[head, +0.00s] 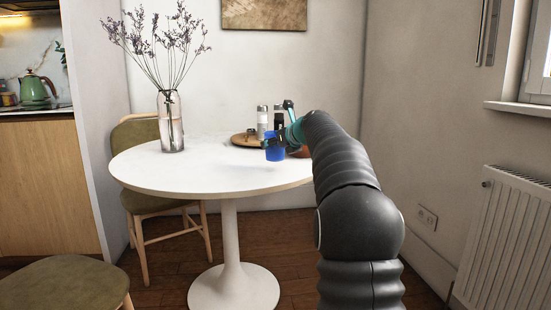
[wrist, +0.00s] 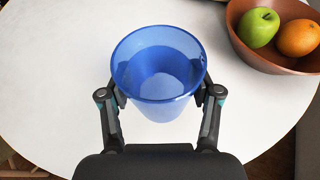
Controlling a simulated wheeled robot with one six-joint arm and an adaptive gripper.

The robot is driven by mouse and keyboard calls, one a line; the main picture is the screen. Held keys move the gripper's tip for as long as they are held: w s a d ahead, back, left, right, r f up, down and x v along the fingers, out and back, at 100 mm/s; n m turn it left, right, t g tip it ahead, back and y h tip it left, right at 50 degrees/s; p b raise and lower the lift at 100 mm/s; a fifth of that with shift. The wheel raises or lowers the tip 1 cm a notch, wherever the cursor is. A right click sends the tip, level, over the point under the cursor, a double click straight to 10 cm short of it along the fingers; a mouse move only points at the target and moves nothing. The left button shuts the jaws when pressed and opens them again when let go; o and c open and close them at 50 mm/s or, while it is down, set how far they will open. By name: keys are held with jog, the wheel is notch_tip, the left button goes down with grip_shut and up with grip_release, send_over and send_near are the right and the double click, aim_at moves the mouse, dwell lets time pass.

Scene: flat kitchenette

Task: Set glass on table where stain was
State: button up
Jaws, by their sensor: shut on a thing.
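A blue see-through glass (wrist: 160,75) is between the two fingers of my gripper (wrist: 160,95) in the wrist view. My gripper is shut on it, one finger on each side, and the glass looks upright. In the head view the blue glass (head: 275,147) is over the right part of the round white table (head: 200,175), in front of a wooden tray. Whether its base touches the tabletop I cannot tell. No stain shows on the visible tabletop.
A brown bowl (wrist: 270,58) with a green apple (wrist: 258,27) and an orange (wrist: 297,38) stands right of the glass. A wooden tray (head: 240,140) with shakers (head: 262,120) is behind it. A vase (head: 170,125) stands at left. The table's front and middle are clear.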

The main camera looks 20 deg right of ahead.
aim_at(280, 153)
jog(key=shift+f+b, duration=0.85)
jog(key=shift+f, duration=0.95)
jog(key=shift+f, duration=0.1)
jog(key=o, duration=1.4)
jog(key=shift+o, duration=0.2)
jog(key=shift+s+r, duration=0.2)
jog(key=v, duration=1.1)
jog(key=shift+s, duration=0.2)
jog(key=shift+d+r, duration=0.1)
jog(key=shift+d, duration=0.05)
